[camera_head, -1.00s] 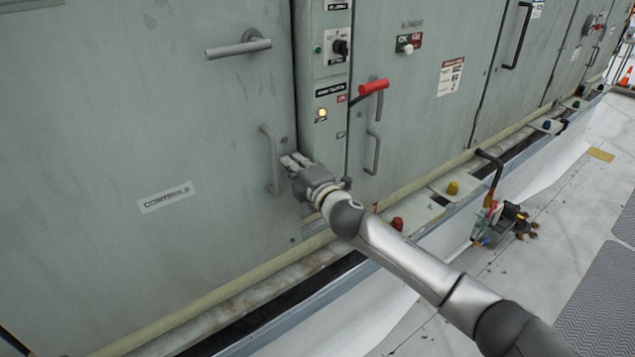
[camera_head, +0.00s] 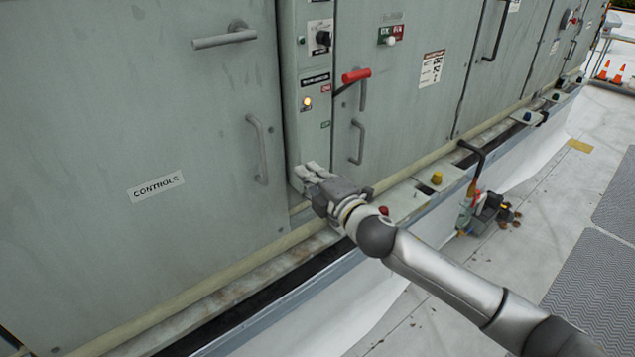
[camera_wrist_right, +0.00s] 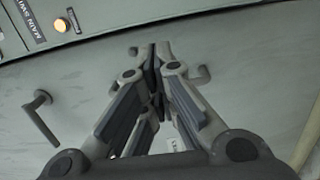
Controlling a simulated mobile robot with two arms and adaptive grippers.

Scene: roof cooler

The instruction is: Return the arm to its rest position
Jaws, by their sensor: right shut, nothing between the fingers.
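My right arm (camera_head: 440,275) reaches in from the lower right of the head view. Its gripper (camera_head: 306,172) is in front of the cabinet, below the narrow switch panel (camera_head: 308,130) and right of the vertical handle on the controls door. In the right wrist view the gripper (camera_wrist_right: 152,50) has its fingers together with nothing between them, and the grey door lies behind them. My left gripper is not in view.
The controls door (camera_head: 120,90) has a lever handle (camera_head: 225,38) and a vertical handle (camera_head: 258,150). A red-handled lever (camera_head: 356,76) sticks out right of the panel. A ledge with a yellow knob (camera_head: 436,178) runs along the cabinet base. The roof floor (camera_head: 545,200) at right is mostly open.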

